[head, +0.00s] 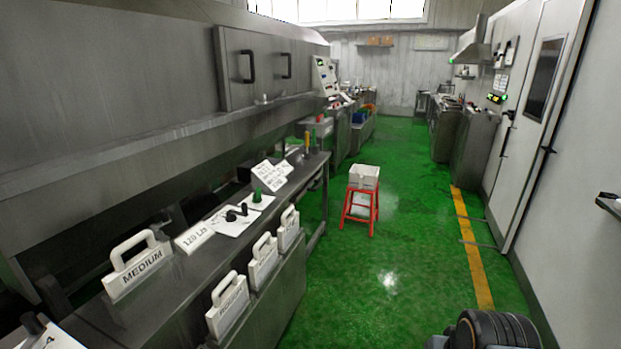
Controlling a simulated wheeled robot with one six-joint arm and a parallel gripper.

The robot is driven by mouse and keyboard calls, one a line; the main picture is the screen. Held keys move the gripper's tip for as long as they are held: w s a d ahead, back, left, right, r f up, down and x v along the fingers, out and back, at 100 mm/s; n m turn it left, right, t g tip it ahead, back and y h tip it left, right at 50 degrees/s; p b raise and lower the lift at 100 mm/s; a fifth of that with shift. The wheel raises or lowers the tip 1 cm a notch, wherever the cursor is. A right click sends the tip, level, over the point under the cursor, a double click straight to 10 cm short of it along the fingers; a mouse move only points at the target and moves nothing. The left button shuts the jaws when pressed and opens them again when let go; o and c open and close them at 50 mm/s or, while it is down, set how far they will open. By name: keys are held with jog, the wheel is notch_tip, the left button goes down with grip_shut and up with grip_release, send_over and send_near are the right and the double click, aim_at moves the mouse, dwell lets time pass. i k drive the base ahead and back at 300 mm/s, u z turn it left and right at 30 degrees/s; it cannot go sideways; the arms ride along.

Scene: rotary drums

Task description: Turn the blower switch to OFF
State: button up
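I cannot tell which control is the blower switch; no label with that name is readable from here. One candidate is a tilted control panel (326,76) with small dark controls, on the far end of the long steel machine at the left. Dark knobs (237,213) stand on a white plate on the left bench. My gripper is not in view; only a dark rounded part, probably of my own arm, shows at the bottom right.
The steel bench (312,165) along the left carries white handled plates, one marked MEDIUM (138,266). A red stool (360,206) with a white box (364,177) stands in the aisle. The green floor (400,255) is otherwise clear up to the yellow line (474,250). Cabinets line the right.

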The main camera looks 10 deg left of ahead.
aim_at(257, 197)
jog(key=z, duration=0.1)
jog(key=i, duration=1.65)
jog(key=u, duration=1)
jog(key=i, duration=1.05)
jog(key=u, duration=1.3)
jog(key=i, duration=0.3)
jog(key=u, duration=0.1)
